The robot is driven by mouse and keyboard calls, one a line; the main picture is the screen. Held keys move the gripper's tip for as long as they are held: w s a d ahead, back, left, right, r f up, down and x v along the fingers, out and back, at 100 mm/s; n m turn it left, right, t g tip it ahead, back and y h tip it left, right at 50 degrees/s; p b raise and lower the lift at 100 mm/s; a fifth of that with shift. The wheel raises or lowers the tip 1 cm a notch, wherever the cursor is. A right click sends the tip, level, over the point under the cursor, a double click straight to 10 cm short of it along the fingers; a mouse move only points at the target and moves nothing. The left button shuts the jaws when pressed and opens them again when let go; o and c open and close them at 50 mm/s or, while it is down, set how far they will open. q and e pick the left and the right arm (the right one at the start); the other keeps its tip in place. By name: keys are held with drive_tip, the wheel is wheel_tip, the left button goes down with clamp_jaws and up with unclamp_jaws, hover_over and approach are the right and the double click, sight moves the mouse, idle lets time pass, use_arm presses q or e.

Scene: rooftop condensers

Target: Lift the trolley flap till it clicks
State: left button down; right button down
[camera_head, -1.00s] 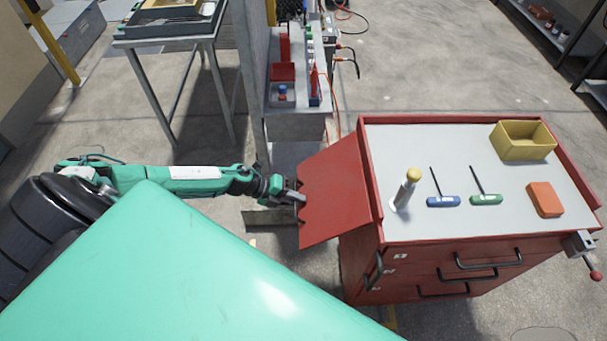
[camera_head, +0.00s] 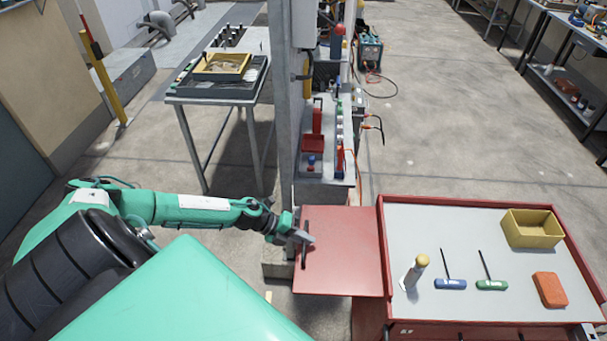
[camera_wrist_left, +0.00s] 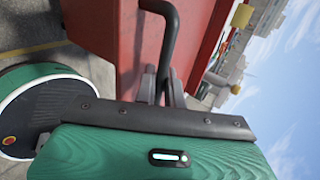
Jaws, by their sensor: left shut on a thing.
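The red trolley flap (camera_head: 345,255) sticks out from the left side of the red trolley (camera_head: 455,308). It looks about level with the trolley's grey top. A dark bar handle (camera_head: 304,258) is fixed near the flap's outer edge. My left gripper (camera_head: 303,238) is at that edge, shut on the handle. In the left wrist view, the fingers (camera_wrist_left: 160,85) close around the dark handle (camera_wrist_left: 170,40) in front of the red flap (camera_wrist_left: 100,30). Whether a catch under the flap has engaged is hidden. My right gripper is in no view.
On the trolley top are a yellow bin (camera_head: 533,229), an orange block (camera_head: 549,290), a blue T-handle tool (camera_head: 450,284), a green one (camera_head: 491,285) and a yellow-capped cylinder (camera_head: 414,273). A post (camera_head: 283,100) and narrow bench (camera_head: 325,165) stand behind the flap.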

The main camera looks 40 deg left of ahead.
use_arm(q)
drive_tip(key=shift+d+r, duration=0.15)
drive_tip(key=shift+r, duration=0.25)
drive_tip(key=c, duration=1.9)
unclamp_jaws()
drive_tip(key=shift+w+d, duration=0.1)
drive_tip(key=shift+w, duration=0.05)
drive_tip(key=shift+s+a+r, duration=0.15)
drive_tip(key=shift+s+a, duration=0.15)
drive_tip(key=shift+a, duration=0.15)
drive_tip(key=shift+b+v, duration=1.55)
drive_tip(key=shift+v, duration=4.8)
drive_tip(key=shift+r, duration=0.15)
